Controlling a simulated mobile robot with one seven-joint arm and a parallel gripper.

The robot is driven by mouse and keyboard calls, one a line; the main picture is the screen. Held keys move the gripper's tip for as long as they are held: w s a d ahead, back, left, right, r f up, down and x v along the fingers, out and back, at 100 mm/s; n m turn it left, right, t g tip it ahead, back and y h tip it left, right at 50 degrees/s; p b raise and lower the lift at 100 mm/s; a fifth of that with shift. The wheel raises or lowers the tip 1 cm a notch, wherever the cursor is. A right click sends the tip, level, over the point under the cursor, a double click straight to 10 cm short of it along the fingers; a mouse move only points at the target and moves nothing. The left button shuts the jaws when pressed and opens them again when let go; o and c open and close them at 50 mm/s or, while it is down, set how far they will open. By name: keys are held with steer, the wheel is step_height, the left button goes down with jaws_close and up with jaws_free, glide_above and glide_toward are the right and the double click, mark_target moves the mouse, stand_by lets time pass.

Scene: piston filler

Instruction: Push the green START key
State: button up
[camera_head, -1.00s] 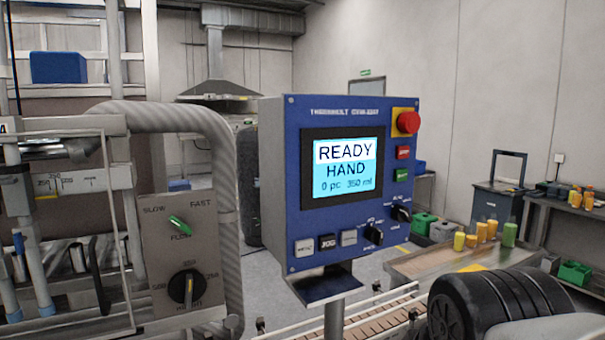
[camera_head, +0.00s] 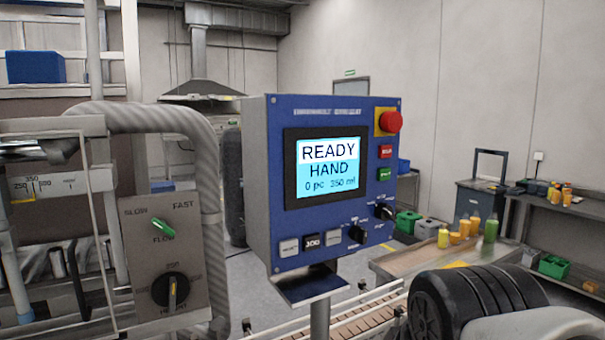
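The green START key (camera_head: 384,174) is a small green button on the right side of the blue control panel (camera_head: 262,240). It sits below a red key (camera_head: 384,152) and the red mushroom button (camera_head: 391,121) on its yellow plate. The lettering on the green key is too small to read surely. The panel's screen (camera_head: 326,165) shows READY, HAND, 0 pc, 350 ml. My gripper is not in view; only a black and grey part of my arm shows at the lower right, in front of and below the panel.
Knobs and small keys line the panel's lower edge. At left stands a grey plate (camera_head: 160,255) with a green FLOW lever and a black knob, beside a thick ribbed hose (camera_head: 208,180). A conveyor (camera_head: 362,320) runs below. A bench (camera_head: 400,266) with bottles stands behind right.

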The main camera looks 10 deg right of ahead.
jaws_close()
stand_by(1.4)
